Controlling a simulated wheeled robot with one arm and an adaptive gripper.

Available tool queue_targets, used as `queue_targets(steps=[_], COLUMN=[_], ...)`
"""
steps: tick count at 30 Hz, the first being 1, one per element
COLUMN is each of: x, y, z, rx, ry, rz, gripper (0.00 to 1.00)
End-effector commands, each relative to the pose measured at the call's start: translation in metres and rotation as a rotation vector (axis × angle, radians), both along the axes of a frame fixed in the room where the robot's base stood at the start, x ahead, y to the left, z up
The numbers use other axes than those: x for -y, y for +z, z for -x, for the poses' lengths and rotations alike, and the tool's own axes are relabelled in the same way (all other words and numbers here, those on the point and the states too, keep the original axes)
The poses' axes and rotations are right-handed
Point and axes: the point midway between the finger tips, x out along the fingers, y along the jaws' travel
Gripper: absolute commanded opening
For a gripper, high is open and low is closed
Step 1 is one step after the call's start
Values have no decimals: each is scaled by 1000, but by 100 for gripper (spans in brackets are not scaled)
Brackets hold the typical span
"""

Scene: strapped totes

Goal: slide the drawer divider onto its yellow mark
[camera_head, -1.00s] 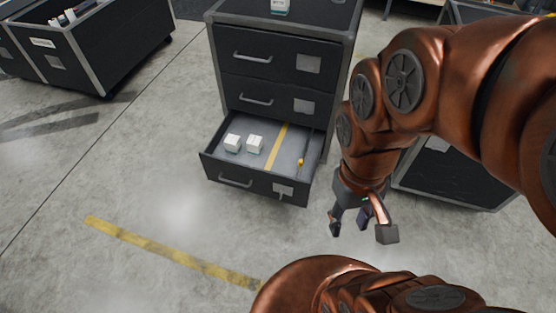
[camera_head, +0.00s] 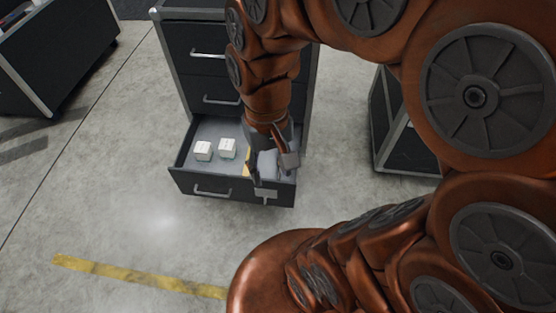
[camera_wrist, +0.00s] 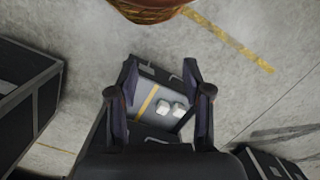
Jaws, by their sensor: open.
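The open drawer (camera_head: 180,167) is the bottom one of a dark cabinet. The yellow mark (camera_head: 246,160) is a strip across its grey floor, partly covered by my gripper in the head view. It shows as a slanted stripe in the wrist view (camera_wrist: 148,101). My gripper (camera_head: 271,166) is open, fingers down, over the right part of the drawer; I cannot tell its height exactly. In the wrist view my open fingers (camera_wrist: 160,70) frame the drawer. The drawer divider cannot be made out now; my gripper covers its area in the head view.
Two small white boxes (camera_head: 203,150) (camera_head: 227,148) stand in the drawer left of the yellow mark. A closed drawer (camera_head: 205,88) is above. A dark tote (camera_head: 405,140) stands on the right. The floor in front is clear, with yellow tape (camera_head: 130,274).

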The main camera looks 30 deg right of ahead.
Motion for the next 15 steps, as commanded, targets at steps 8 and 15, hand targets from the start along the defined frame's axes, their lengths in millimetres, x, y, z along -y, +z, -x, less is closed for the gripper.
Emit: queue_targets(steps=[8, 15], x=[10, 34], y=[-75, -137], z=[-80, -147], rx=[-20, -38], ry=[-236, -463], rz=[-47, -89], gripper=[50, 50])
